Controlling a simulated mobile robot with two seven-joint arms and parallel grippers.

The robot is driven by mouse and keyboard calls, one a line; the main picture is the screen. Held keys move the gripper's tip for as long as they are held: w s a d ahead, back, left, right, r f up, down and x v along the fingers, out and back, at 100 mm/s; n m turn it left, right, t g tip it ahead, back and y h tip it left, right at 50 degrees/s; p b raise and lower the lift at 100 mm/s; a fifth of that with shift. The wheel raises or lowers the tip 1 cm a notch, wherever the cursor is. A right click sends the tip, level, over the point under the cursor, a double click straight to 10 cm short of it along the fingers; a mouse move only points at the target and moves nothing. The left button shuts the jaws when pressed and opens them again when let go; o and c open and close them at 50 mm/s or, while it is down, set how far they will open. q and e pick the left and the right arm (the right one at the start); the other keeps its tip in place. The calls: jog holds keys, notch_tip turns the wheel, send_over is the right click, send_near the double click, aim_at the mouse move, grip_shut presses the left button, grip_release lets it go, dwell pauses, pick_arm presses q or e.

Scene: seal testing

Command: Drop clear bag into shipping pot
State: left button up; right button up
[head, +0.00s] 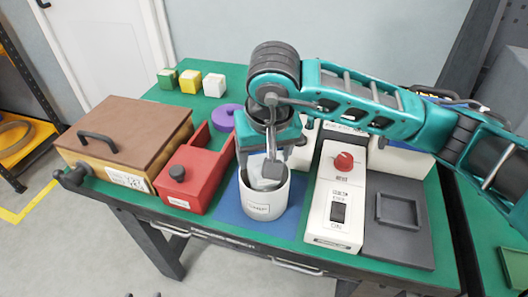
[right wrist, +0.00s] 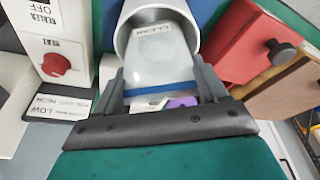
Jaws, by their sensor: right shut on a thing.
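The white shipping pot (head: 266,207) stands upright on a blue mat, with a small label on its front. My right gripper (head: 271,168) points down at the pot's mouth and is shut on the clear bag (head: 267,183). The bag's lower part shows inside the pot's rim in the head view. In the right wrist view the pale bag (right wrist: 160,58), with a printed label, hangs between the fingers and reaches into the pot (right wrist: 133,22). Whether the bag touches the pot's wall or floor cannot be told. My left gripper is not in view.
A red box (head: 190,180) and a brown-lidded box (head: 125,130) stand left of the pot. A white device with a red knob (head: 344,161) stands close on its right, beside a dark grey tray (head: 398,245). A purple disc (head: 225,116) and several small blocks lie behind.

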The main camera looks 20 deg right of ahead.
dwell(0.3)
jog(key=o, duration=1.1)
jog(key=shift+r, duration=0.15)
notch_tip(320, 180, up, 8)
jog(key=p, duration=0.3)
jog(key=shift+p, duration=0.4)
